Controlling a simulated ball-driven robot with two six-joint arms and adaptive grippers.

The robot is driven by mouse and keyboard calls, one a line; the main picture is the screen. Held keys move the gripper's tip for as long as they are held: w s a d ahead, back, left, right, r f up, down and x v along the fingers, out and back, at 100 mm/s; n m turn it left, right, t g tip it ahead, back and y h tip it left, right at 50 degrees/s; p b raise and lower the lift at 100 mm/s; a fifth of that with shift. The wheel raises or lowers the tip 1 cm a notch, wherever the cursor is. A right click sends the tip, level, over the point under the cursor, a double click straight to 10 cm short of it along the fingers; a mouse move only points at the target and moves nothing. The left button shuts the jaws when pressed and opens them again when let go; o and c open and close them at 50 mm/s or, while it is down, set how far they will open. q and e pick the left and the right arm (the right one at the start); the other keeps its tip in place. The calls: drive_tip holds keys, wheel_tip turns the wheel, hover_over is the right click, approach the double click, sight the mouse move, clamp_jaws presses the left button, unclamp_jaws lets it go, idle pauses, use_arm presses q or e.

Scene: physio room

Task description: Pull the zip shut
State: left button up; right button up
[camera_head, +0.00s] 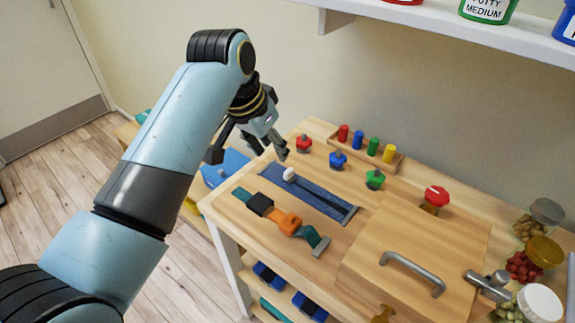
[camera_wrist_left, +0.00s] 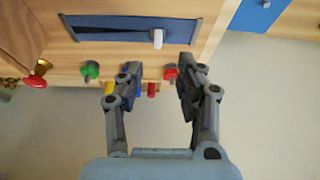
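The zip is a blue fabric strip (camera_head: 318,196) set in the wooden board, with a white pull (camera_head: 289,174) near its upper-left end. In the left wrist view the strip (camera_wrist_left: 110,26) runs along the top and the white pull (camera_wrist_left: 157,38) shows near its right end. A dark wedge lies along the strip left of the pull there. My left gripper (camera_head: 250,150) is open and empty, above and beyond the pull end, not touching the pull. Its two fingers (camera_wrist_left: 160,78) are spread apart in the wrist view. My right gripper is out of view.
Red, blue and green knobs (camera_head: 337,160) and a row of coloured pegs (camera_head: 372,144) stand behind the zip. A strap with an orange buckle (camera_head: 284,221) lies in front. A handled panel (camera_head: 415,250) and jars (camera_head: 525,265) are to the right. A shelf (camera_head: 470,30) hangs above.

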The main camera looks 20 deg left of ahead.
sight(288, 171)
use_arm(q)
drive_tip(key=x, duration=0.3)
drive_tip(key=b+x, duration=0.1)
drive_tip(key=x, duration=0.6)
drive_tip(key=shift+w+d+f, duration=0.2)
drive_tip(key=shift+w+d, duration=0.15)
drive_tip(key=shift+w, duration=0.1)
drive_tip(key=shift+c, duration=0.4)
clamp_jaws()
